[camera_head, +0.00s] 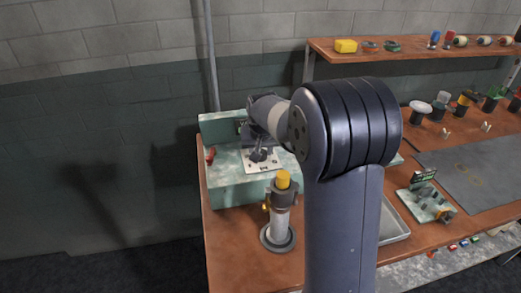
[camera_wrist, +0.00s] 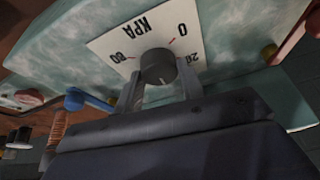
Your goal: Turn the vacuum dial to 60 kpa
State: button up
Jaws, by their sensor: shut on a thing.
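The vacuum dial is a dark grey round knob (camera_wrist: 157,66) on a white scale plate (camera_wrist: 128,38). The plate sits on a mottled pale green housing (camera_wrist: 75,42) and appears upside down in the wrist view. Its visible markings read KPA, 80, 0 and 20; the near part of the scale is hidden. A small red mark shows near the 0. A small light mark shows on the knob's near side. My gripper (camera_wrist: 160,88) has a finger on either side of the knob and is shut on it. In the head view, my gripper (camera_head: 258,154) is over the white plate (camera_head: 254,167).
A red handle (camera_head: 211,155) is on the housing's left. A yellow-topped cylinder on a round base (camera_head: 278,236) stands in front of it. A grey tray (camera_head: 396,223) and a green stand with small parts (camera_head: 425,203) are to the right on the wooden bench (camera_head: 232,240).

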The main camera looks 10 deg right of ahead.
jog(key=shift+m, duration=0.3)
jog(key=m+h+b, duration=0.1)
jog(key=m, duration=0.1)
jog(key=m+h, duration=0.1)
jog(key=m, duration=0.1)
jog(key=shift+w+a+m+g+b, duration=0.1)
jog(key=shift+a+m+g+b, duration=0.05)
jog(key=shift+m+g+b, duration=0.2)
jog(key=m+g, duration=0.1)
jog(key=m, duration=0.2)
jog(key=m+g+h, duration=0.1)
jog(key=m, duration=0.2)
jog(key=shift+w+a+h, duration=0.1)
jog(key=shift+h, duration=0.2)
jog(key=shift+m, duration=0.35)
jog(key=o, duration=1)
jog(key=v, duration=1.1)
jog(key=shift+w+b, duration=0.1)
jog(key=shift+b, duration=0.2)
